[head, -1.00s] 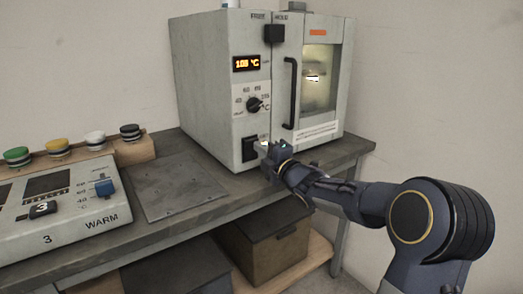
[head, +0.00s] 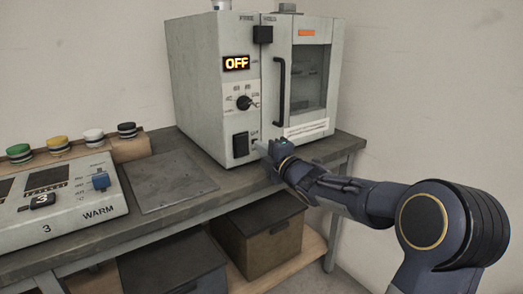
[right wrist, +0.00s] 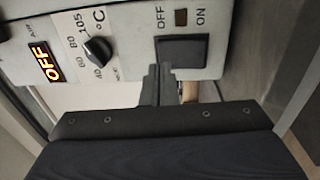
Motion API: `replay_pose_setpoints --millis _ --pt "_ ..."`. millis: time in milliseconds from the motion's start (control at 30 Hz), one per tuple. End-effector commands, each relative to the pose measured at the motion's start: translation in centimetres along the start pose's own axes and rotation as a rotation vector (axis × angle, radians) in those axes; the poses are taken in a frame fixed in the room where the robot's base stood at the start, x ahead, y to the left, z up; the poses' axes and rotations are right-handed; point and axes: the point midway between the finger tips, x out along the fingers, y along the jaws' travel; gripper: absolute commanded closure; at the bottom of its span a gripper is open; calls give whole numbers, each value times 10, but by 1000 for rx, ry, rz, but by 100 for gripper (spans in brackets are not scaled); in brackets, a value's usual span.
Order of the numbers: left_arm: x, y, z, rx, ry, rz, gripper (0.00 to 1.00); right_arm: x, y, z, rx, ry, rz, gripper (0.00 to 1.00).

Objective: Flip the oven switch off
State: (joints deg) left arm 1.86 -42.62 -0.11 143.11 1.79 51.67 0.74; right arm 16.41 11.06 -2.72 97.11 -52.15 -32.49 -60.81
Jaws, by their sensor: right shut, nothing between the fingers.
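The oven (head: 209,90) is a pale grey box on the bench. Its display (head: 236,63) reads OFF, and the window is dark. The black oven switch (head: 240,146) is low on the front panel. In the right wrist view the switch (right wrist: 182,50) lies beside a small dark indicator between the words OFF and ON. My right gripper (head: 266,149) is shut and empty, just right of the switch in the head view. In the right wrist view its fingertips (right wrist: 158,72) are at the switch's lower edge, near the OFF side; I cannot tell whether they touch it.
A black dial (head: 243,103) sits above the switch, and a black door handle (head: 280,88) is to the right. A metal plate (head: 168,182) lies on the bench. A WARM control box (head: 70,212) and several coloured caps stand at left. Boxes sit on the shelf below.

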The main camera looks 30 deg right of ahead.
Motion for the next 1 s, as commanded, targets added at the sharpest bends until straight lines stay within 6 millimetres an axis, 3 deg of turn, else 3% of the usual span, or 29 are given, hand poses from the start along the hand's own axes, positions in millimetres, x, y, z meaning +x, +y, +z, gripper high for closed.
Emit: replay_pose_setpoints --millis 500,700,1000 --pt "-10 5 -6 0 1 0 64 -78 18 0 0 -1 1 100" --pt "-11 5 -6 0 1 0 64 -88 19 0 0 0 1 100" --pt "-11 5 -6 0 1 0 64 -88 19 0 0 0 1 100"
